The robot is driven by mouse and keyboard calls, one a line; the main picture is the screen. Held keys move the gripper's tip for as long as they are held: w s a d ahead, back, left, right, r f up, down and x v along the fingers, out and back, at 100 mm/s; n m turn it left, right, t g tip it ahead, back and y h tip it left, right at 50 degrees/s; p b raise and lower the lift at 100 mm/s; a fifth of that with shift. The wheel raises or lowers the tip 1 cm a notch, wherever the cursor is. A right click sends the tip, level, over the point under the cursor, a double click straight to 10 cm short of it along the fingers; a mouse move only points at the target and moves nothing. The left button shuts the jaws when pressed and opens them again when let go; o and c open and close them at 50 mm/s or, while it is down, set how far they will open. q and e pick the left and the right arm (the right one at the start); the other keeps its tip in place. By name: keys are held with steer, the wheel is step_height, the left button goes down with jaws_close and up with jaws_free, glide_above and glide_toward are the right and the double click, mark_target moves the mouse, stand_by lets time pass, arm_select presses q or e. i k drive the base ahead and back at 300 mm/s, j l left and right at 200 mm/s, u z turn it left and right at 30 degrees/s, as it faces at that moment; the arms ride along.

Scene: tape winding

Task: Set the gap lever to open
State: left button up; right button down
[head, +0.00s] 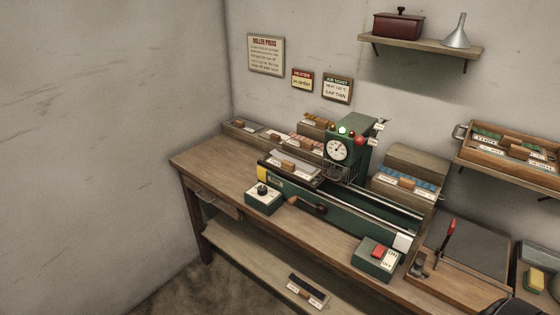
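A green roller press (350,150) stands on the wooden bench, with a round white dial (337,150) on its head. At the right side of the head are small pale label plates (380,125), with a small dark part beside them that may be the gap lever. It is too small to read the labels or tell its setting. A crank with a brown knob (294,201) sits at the front of the press. Neither of my grippers can be made out in the head view.
A dial box (263,199) and a red-switch box (377,258) stand along the bench's front. A red-handled tool (449,231) stands upright on a board at right. Trays (405,185) flank the press. A wall shelf (420,45) hangs above. The bench's left end is mostly clear.

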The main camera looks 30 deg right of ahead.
mark_target(359, 141)
steer(key=z, duration=1.4)
